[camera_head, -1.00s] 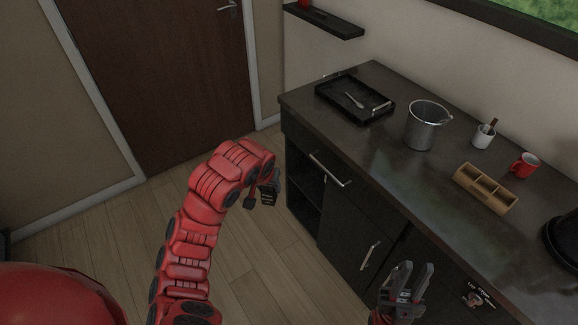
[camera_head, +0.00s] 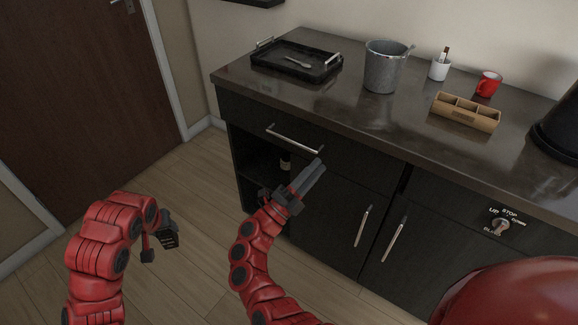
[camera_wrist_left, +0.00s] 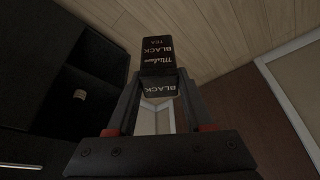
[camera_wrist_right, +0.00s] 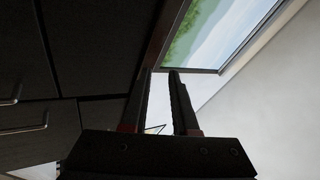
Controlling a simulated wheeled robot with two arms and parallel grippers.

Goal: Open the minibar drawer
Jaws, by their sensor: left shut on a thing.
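A dark drawer front (camera_head: 350,165) with a horizontal silver bar handle (camera_head: 293,138) sits under the counter at the left end, closed. My right gripper (camera_head: 318,167) is just below and right of this handle, apart from it, pointing up and right. Its fingers are a little apart and empty in the right wrist view (camera_wrist_right: 161,74). My left gripper (camera_head: 170,232) is low at the left, away from the cabinet. It is shut on a small black tea box (camera_wrist_left: 157,57) with white "BLACK" lettering, seen in the left wrist view.
An open shelf niche with a small bottle (camera_head: 285,161) is below the drawer. Cabinet doors have upright handles (camera_head: 363,226). On the counter (camera_head: 330,103) are a black tray (camera_head: 262,62), metal bucket (camera_head: 383,68), white cup (camera_head: 440,69), red mug (camera_head: 488,84) and wooden box (camera_head: 465,112).

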